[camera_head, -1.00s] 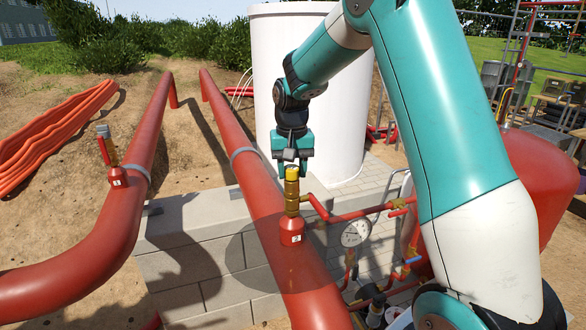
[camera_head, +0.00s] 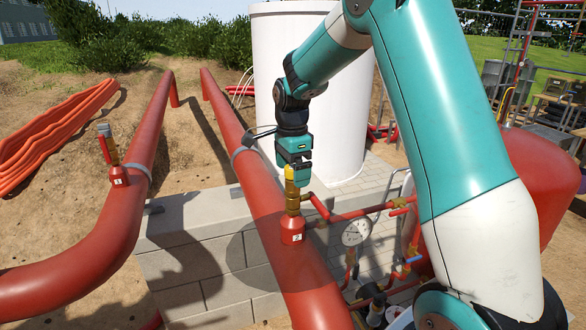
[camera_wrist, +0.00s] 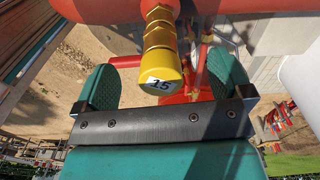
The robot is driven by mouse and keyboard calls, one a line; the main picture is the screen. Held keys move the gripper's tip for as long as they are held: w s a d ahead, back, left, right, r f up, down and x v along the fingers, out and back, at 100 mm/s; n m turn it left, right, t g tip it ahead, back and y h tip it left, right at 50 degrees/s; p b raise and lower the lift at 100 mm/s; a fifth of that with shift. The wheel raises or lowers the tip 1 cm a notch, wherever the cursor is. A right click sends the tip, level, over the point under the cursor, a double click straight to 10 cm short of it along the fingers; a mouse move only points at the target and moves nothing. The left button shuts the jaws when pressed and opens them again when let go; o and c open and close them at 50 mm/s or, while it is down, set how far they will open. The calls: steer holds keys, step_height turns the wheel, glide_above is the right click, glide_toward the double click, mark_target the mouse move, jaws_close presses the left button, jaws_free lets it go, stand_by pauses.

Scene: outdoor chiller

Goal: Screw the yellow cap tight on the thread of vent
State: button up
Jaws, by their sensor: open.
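The yellow cap (camera_head: 289,174) sits upright on top of the brass vent (camera_head: 293,205), which rises from the red pipe at a red base marked 2. In the wrist view the cap (camera_wrist: 161,82) shows a number on its end face, and the stepped brass vent (camera_wrist: 158,40) is in line with it. How far the cap is down the thread cannot be told. My gripper (camera_head: 297,168) is right above the cap. In the wrist view it is open, with one green finger on each side of the cap and a gap between each finger and the cap.
A red side pipe (camera_head: 350,214) with a pressure gauge (camera_head: 356,232) runs to the right of the vent. Another fitting (camera_head: 110,155) stands on the left red pipe. A white tank (camera_head: 335,90) stands behind my gripper. A grey block wall (camera_head: 200,245) lies below.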

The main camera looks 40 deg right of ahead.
steer(key=shift+r, duration=0.1)
step_height(320, 180, up, 12)
stand_by(0.9)
step_height(320, 180, up, 17)
glide_above(292, 167)
steer(key=shift+d+r+b, duration=0.1)
steer(key=shift+b, duration=0.25)
stand_by(0.3)
